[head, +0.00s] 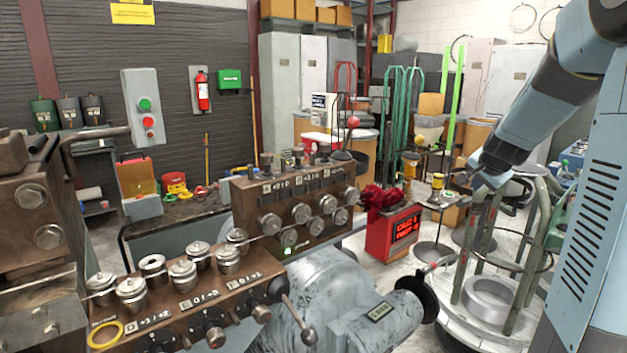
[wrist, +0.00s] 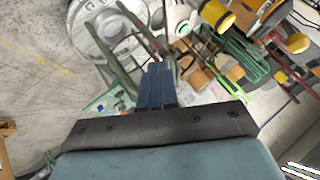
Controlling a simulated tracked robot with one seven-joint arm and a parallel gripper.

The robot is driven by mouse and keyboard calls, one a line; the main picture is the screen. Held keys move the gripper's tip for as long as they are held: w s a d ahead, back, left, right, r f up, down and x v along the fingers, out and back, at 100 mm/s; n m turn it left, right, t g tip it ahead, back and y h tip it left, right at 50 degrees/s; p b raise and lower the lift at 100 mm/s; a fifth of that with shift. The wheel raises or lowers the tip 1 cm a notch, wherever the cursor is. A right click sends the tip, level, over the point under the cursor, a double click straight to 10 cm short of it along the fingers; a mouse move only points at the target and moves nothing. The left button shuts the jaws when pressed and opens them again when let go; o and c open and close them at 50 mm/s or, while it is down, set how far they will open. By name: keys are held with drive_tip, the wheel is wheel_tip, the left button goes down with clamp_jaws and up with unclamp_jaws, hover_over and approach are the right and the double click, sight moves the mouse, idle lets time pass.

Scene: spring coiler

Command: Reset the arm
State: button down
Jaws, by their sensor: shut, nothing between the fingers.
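My blue-grey arm reaches in from the upper right in the head view. My gripper (head: 482,176) is at its lower end, above and beside the green-grey tubular frame on the right. In the wrist view, the fingers of my gripper (wrist: 157,72) are together with nothing between them. The spring coiler (head: 215,290) is a brown and grey machine with rollers and knobs, at the left and centre of the head view, well apart from my gripper.
The tubular frame (head: 470,250) stands on a round base around a metal ring (head: 489,298), close below my gripper. A red box (head: 393,234) with a lit sign stands behind the coiler. A control box with buttons (head: 143,107) is at the left. Some floor (wrist: 45,60) is clear.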

drive_tip(key=s+a+r+n+g+y, duration=0.15)
drive_tip(key=s+a+n, duration=0.25)
drive_tip(key=s+a, duration=0.6)
drive_tip(key=s+a+r+n+g+y, duration=0.1)
drive_tip(key=s+a+r+n, duration=0.25)
drive_tip(key=s+a, duration=0.55)
drive_tip(key=s+f+n, duration=0.2)
drive_tip(key=s+n, duration=0.2)
drive_tip(key=s, duration=0.9)
drive_tip(key=shift+a+g, duration=0.35)
drive_tip(key=shift+a, duration=0.1)
drive_tip(key=shift+s+a+f+n, duration=0.1)
drive_tip(key=shift+n, duration=0.15)
